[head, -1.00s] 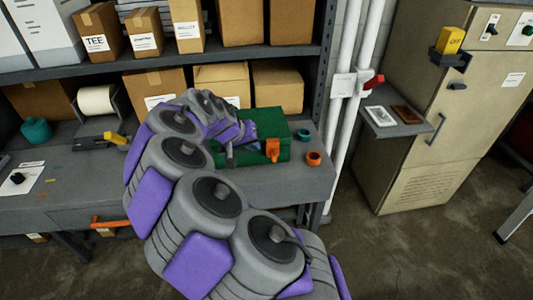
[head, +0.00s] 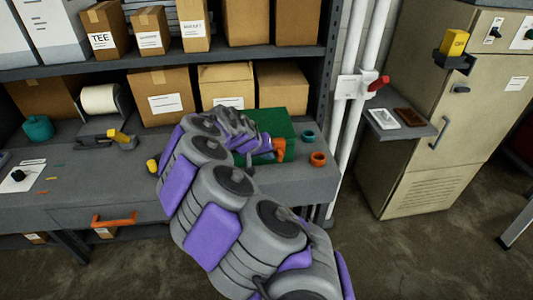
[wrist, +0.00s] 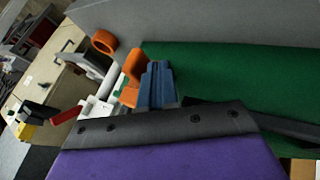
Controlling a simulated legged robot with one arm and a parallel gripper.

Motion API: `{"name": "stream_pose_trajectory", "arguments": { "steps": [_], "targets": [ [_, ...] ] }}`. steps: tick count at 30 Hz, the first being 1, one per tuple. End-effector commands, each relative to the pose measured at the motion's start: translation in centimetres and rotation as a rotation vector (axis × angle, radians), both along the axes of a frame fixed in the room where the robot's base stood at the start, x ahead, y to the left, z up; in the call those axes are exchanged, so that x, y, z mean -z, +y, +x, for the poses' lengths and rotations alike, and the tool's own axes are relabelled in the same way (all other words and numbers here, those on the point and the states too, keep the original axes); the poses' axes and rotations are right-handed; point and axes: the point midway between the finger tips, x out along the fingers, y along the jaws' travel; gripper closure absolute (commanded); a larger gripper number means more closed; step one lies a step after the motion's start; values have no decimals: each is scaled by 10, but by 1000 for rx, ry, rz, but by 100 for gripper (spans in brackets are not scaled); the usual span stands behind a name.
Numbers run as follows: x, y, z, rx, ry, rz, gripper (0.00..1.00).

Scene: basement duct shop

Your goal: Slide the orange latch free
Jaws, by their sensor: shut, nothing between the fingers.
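A green box (head: 274,122) sits on the grey workbench, partly hidden behind my arm in the head view. The orange latch (head: 279,147) is on its front face near the right end. In the wrist view the latch (wrist: 131,72) stands upright just left of my fingers, and the green surface (wrist: 225,75) fills the right side. My gripper (wrist: 158,68) is shut and empty, its blue-grey fingers together close beside the latch. Whether they touch it I cannot tell. In the head view my gripper (head: 264,153) is mostly hidden by my own wrist.
An orange ring (head: 318,159) and a teal ring (head: 308,136) lie right of the box. White pipes (head: 351,100) rise beyond the bench end. Cardboard boxes (head: 281,88) stand behind. A beige cabinet (head: 420,110) is at the right, with open floor before it.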

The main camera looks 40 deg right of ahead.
Motion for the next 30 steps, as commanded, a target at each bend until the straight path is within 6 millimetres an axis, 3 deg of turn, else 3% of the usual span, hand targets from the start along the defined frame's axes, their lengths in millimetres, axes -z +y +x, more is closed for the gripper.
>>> {"name": "stream_pose_trajectory", "arguments": {
  "steps": [8,19,30],
  "targets": [
    [0,-6,-2,3,-1,5,100],
    [-1,-45,-27,4,1,6,100],
    [0,-46,-28,2,0,3,100]
  ]
}}
